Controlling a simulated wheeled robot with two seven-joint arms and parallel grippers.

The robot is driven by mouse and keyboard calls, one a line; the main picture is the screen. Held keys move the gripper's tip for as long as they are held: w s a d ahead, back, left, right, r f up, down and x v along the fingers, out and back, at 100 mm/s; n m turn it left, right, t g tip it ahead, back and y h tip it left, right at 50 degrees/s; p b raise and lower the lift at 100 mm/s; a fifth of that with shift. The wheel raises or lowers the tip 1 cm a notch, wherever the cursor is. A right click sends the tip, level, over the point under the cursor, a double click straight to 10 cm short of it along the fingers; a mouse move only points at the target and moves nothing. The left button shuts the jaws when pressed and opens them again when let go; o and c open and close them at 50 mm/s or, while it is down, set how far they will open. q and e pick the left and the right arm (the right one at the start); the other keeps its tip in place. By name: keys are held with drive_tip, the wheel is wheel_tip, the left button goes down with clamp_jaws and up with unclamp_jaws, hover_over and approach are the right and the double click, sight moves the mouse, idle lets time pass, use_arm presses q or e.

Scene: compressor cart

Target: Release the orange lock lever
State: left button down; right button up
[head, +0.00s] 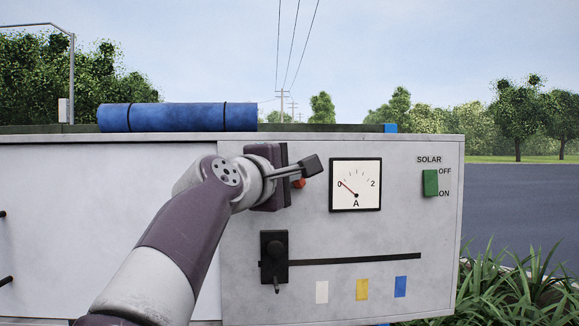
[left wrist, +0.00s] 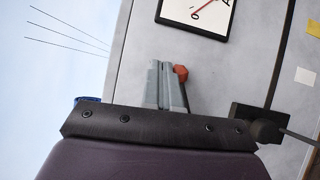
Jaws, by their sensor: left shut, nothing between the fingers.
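A small orange piece (head: 299,183), which looks like the lock lever, shows on the grey panel (head: 310,230), left of the ammeter. Most of it is hidden in the head view by my left gripper (head: 312,165). In the left wrist view the orange piece (left wrist: 181,73) sits just right of the fingertips of my left gripper (left wrist: 160,65). My left gripper is shut and empty, with its fingers toward the panel. I cannot tell whether it touches the orange piece. My right gripper is in neither view.
The ammeter (head: 355,184) is right of my gripper. A green solar switch (head: 430,183) is farther right. Below, a black handle (head: 274,252) sits at the left end of a dark slot (head: 360,259), above coloured tags. A blue roll (head: 178,117) lies on top.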

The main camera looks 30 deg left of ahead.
use_arm(q)
drive_tip(key=shift+w+d+f+m+g, duration=0.15)
drive_tip(key=shift+d+f+m+g, duration=0.2)
drive_tip(key=shift+m, duration=0.25)
drive_tip(key=shift+r+p, duration=0.1)
drive_tip(key=shift+p, duration=0.2)
